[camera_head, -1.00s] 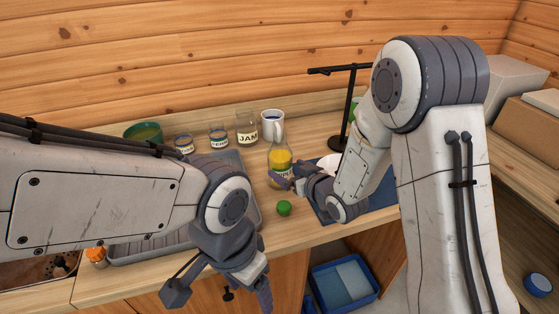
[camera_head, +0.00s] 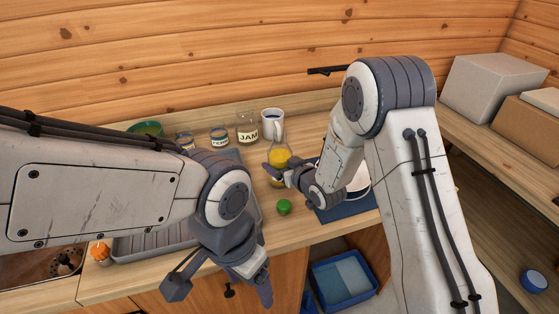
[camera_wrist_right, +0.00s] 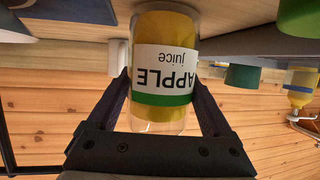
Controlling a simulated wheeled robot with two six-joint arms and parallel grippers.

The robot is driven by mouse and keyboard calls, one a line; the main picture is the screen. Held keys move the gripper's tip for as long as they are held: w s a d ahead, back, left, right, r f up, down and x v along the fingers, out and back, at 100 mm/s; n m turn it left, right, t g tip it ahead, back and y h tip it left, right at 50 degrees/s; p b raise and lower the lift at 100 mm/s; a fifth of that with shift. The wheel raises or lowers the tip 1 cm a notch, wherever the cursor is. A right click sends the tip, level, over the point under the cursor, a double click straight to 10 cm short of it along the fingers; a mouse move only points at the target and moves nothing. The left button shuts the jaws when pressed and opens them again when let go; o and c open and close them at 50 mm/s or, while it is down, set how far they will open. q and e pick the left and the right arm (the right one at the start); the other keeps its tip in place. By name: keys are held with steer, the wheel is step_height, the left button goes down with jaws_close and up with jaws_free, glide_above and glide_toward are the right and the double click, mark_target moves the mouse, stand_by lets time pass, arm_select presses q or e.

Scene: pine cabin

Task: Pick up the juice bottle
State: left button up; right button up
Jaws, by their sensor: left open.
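The juice bottle (camera_head: 279,158) stands on the counter, clear with yellow juice, in front of the white mug. In the right wrist view the bottle (camera_wrist_right: 165,75) fills the middle, its "APPLE juice" label upside down. My right gripper (camera_wrist_right: 163,85) has one finger on each side of the bottle, very close to its sides; whether they press on it is unclear. In the head view the right gripper (camera_head: 275,174) is at the bottle's lower part and partly covers it. My left gripper (camera_head: 222,290) is open and empty in front of the counter edge.
A green round lid (camera_head: 284,207) lies on the counter before the bottle. A grey tray (camera_head: 150,246) is at left, a blue mat (camera_head: 345,208) at right.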

mark_target(286, 153)
steer(key=shift+r, duration=0.15)
jaws_close()
steer(key=shift+r, duration=0.15)
steer(key=shift+r+b, duration=0.3)
steer(key=shift+r, duration=1.45)
steer(key=shift+d+r, duration=0.2)
steer(key=shift+r, duration=0.1)
steer(key=s+d+r, duration=0.2)
steer(key=d+r, duration=0.4)
steer(key=d, duration=0.4)
steer(key=shift+s+d+r, duration=0.25)
steer(key=shift+s+d, duration=0.05)
steer(key=shift+d, duration=0.1)
